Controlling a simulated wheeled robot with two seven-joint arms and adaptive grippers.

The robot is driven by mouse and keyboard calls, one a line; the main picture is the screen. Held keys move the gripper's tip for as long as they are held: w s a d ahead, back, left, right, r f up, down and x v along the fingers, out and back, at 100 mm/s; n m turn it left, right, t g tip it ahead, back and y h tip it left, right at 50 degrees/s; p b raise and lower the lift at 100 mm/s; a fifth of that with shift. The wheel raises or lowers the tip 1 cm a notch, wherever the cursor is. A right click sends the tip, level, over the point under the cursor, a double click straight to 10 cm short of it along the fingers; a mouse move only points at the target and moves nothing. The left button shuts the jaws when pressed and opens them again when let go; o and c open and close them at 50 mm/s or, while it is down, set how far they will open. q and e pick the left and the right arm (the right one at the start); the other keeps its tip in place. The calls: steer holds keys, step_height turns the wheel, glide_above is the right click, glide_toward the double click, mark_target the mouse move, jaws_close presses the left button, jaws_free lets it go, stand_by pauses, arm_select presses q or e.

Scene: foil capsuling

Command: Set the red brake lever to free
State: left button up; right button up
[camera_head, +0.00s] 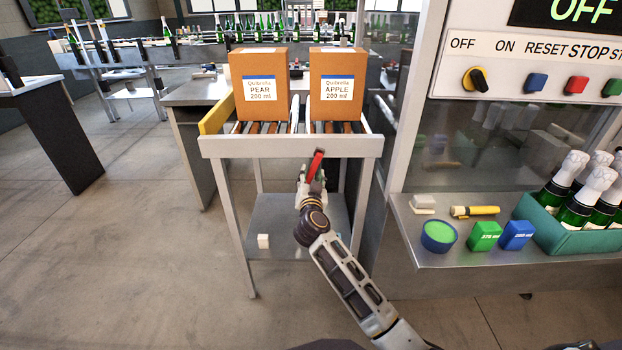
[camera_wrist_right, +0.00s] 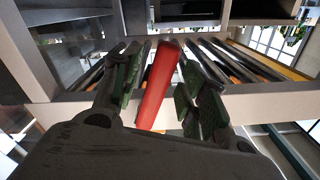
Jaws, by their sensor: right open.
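The red brake lever (camera_head: 316,164) stands tilted at the front edge of the roller stand (camera_head: 352,147), between the two boxes' lanes. In the right wrist view the red lever (camera_wrist_right: 159,88) lies between the two fingers of my right gripper (camera_wrist_right: 158,92), with a visible gap on the right side. My right gripper (camera_head: 311,178) is open around the lever in the head view, in front of the stand. The lever's base is hidden. My left gripper is not in view.
A PEAR box (camera_head: 264,86) and an APPLE box (camera_head: 337,86) sit on the rollers. At right, a machine shelf (camera_head: 470,250) holds a green-filled tub (camera_head: 438,236), a yellow torch-like item (camera_head: 475,211), coloured blocks and a bottle crate (camera_head: 570,236). Floor at left is clear.

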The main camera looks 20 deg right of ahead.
steer(key=shift+w, duration=0.1)
steer(key=shift+c, duration=0.4)
jaws_close()
stand_by(0.3)
